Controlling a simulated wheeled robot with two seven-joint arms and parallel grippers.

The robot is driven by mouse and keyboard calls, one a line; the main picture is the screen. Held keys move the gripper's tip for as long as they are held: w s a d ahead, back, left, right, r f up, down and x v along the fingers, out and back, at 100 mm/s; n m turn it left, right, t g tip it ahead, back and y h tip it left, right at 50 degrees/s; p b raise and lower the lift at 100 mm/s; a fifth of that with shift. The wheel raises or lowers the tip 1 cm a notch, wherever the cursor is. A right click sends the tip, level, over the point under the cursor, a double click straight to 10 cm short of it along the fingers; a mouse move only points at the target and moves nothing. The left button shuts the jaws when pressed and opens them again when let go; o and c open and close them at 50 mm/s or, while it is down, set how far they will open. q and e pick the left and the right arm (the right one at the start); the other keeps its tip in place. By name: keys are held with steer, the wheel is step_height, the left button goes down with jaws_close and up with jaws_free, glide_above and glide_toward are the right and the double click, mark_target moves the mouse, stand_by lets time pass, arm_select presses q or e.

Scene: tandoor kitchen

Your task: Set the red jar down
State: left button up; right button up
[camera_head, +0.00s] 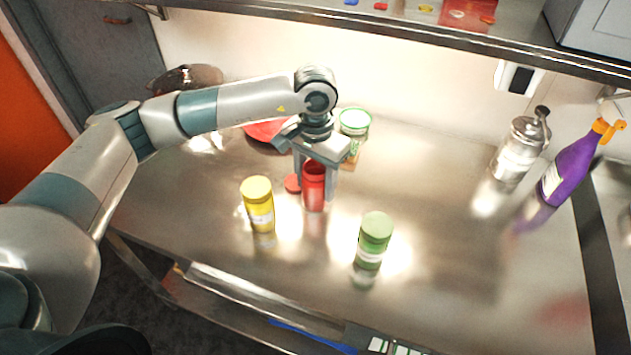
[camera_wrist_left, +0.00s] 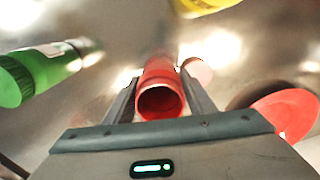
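The red jar (camera_head: 314,190) is upright with its mouth open, in the middle of the counter in the head view. In the left wrist view the red jar (camera_wrist_left: 160,95) stands between the fingers, its hollow mouth facing the camera. My left gripper (camera_head: 314,180) comes from above with a finger against each side of the jar and looks shut on it. Whether the jar's base touches the counter is hard to tell. A small red disc, like a lid (camera_head: 293,183), lies just left of the jar. My right gripper is not in view.
A yellow jar (camera_head: 258,205) stands left and a green-lidded jar (camera_head: 374,240) front right. Behind are another green-rimmed jar (camera_head: 354,124) and a red dish (camera_head: 266,130). A metal dispenser (camera_head: 518,148) and purple spray bottle (camera_head: 570,170) stand far right. The counter (camera_head: 440,210) is clear right of centre.

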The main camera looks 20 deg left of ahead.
arm_select(q)
steer(key=shift+o, duration=1.1)
steer(key=shift+r, duration=0.6)
step_height(320, 180, up, 4)
steer(key=shift+b, duration=1.05)
step_height(320, 180, up, 7)
steer(key=b, duration=0.2)
glide_above(316, 166)
steer(key=s, duration=0.2)
steer(key=shift+s+d, duration=0.15)
steer(key=shift+d, duration=0.2)
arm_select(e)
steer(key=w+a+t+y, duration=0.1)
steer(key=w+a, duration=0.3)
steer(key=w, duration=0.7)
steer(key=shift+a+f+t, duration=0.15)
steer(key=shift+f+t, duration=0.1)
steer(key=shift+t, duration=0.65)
arm_select(q)
steer(key=shift+o, duration=0.5)
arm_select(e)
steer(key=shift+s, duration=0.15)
